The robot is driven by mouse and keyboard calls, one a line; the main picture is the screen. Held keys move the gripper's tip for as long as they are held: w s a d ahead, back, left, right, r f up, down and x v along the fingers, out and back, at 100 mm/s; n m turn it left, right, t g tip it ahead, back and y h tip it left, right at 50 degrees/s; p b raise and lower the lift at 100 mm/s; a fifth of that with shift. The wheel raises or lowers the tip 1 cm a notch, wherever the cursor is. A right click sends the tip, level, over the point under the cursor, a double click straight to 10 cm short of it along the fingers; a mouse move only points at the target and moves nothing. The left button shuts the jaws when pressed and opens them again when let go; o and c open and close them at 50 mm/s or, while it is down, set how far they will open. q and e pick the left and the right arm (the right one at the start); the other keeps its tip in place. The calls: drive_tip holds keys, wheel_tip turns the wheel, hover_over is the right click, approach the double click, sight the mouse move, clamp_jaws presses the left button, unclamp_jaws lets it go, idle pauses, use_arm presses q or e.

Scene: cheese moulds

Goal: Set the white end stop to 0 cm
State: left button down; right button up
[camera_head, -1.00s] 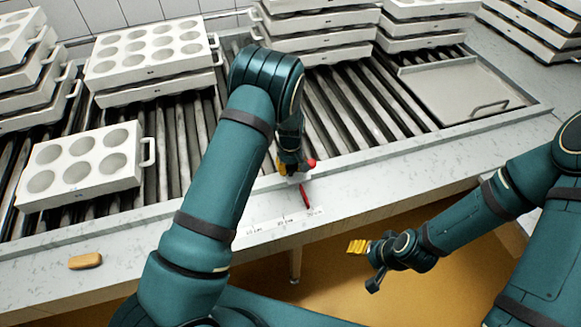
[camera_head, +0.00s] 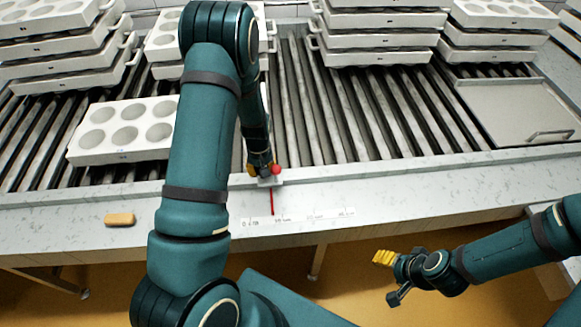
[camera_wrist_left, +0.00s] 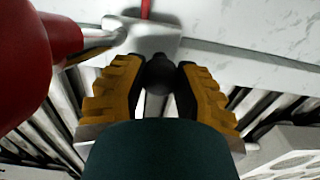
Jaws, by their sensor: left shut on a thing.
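The white end stop (camera_head: 270,182) sits at the conveyor's front edge, with a red pointer (camera_head: 272,202) reaching down to the scale (camera_head: 300,217). The pointer is between the 0 cm and 10 cm marks, nearer 10 cm. A red knob (camera_head: 276,170) is on the stop; it looms large at left in the left wrist view (camera_wrist_left: 35,60). My left gripper (camera_head: 262,167) is shut on the stop's dark ball knob (camera_wrist_left: 158,75), between its yellow pads in the left wrist view. My right gripper (camera_head: 389,277) is open and empty in front of the counter.
A white mould tray (camera_head: 125,153) lies on the rollers at left. Stacks of moulds (camera_head: 375,45) stand behind. A tan block (camera_head: 119,219) lies on the counter left of the scale. A metal plate (camera_head: 520,105) lies at right.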

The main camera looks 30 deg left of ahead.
use_arm(q)
drive_tip(key=s+a, duration=0.1)
drive_tip(key=a, duration=0.1)
drive_tip(key=s+a, duration=0.2)
drive_tip(key=s+a+b, duration=0.1)
drive_tip(key=a, duration=0.1)
drive_tip(key=shift+s+f, duration=0.1)
drive_tip(key=shift+s, duration=0.2)
drive_tip(key=shift+a, duration=0.1)
drive_tip(key=c, duration=0.6)
unclamp_jaws()
drive_tip(key=shift+a, duration=0.15)
drive_tip(key=shift+w, duration=0.1)
drive_tip(key=shift+w+r, duration=0.1)
drive_tip(key=shift+r, duration=0.45)
wheel_tip(320, 180, up, 11)
drive_tip(key=shift+s, duration=0.2)
